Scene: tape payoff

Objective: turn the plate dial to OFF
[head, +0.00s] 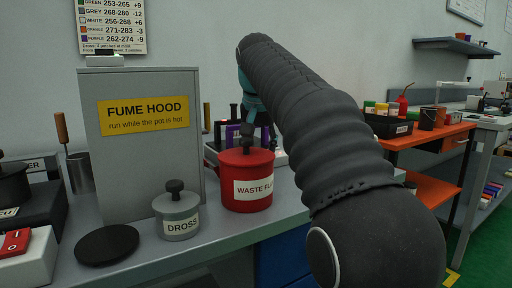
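I cannot make out the plate dial or an OFF mark in the head view. My arm's dark, ribbed sleeve crosses the middle and right of the picture and hides part of the bench. The end of my arm, with a teal section, reaches down behind the red WASTE pot (247,182). My gripper (254,128) shows there only as small dark parts, largely hidden, and I cannot tell whether it is open or shut. A dark unit with a pot on it (12,186) stands at the left edge; no dial on it can be made out.
A grey FUME HOOD panel (148,155) stands upright on the bench. A grey DROSS pot (177,212) and a black disc (107,245) lie in front. A white box with a red switch (14,243) is at lower left. An orange bench (420,139) stands at right.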

